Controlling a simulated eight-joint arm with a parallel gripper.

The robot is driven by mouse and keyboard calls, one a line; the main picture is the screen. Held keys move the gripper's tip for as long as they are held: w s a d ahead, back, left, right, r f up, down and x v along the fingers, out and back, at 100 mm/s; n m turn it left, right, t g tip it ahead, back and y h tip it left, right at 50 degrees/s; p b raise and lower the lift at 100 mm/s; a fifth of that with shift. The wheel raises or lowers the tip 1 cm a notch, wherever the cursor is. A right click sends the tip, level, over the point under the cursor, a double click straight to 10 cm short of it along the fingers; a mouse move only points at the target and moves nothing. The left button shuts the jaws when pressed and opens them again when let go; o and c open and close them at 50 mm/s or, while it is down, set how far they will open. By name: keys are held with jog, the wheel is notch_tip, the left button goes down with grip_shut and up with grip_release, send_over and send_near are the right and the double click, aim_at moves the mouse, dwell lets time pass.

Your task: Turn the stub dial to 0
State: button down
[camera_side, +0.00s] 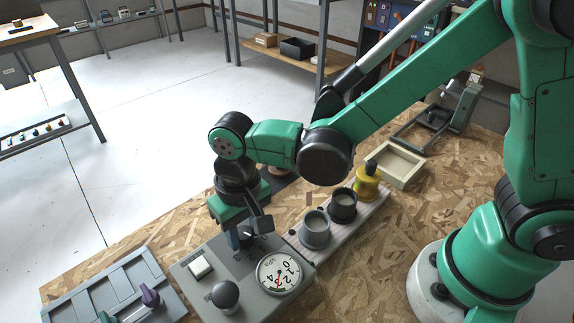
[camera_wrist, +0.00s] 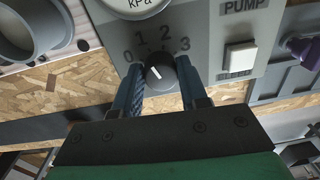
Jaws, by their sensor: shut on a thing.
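The stub dial (camera_wrist: 159,74) is a short dark round knob on the grey control panel (camera_wrist: 208,25), with a white pointer mark. The numbers 0, 1, 2 and 3 are printed in an arc around it. The mark seems to point up-left in the wrist view, toward the 0 and 1 side; its exact reading is hard to tell. My gripper (camera_wrist: 158,70) is shut on the dial, one blue finger on each side. In the side view my gripper (camera_side: 247,232) reaches down to the panel's back edge and mostly hides the dial.
The panel also carries a kPa gauge (camera_side: 279,273), a black round knob (camera_side: 225,295) and a white square button (camera_side: 199,266). A board with grey and black cups (camera_side: 343,205) and a yellow item (camera_side: 367,183) lies beside it. A grey divided tray (camera_side: 118,292) lies left.

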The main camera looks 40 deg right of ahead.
aim_at(245, 230)
jog(key=shift+n, duration=0.3)
jog(key=n, duration=0.3)
jog(key=shift+n, duration=2.4)
jog(key=shift+c, duration=2.3)
grip_release()
jog(key=shift+w+d+r, duration=0.1)
jog(key=shift+d+r, duration=0.05)
jog(key=shift+r, duration=2.7)
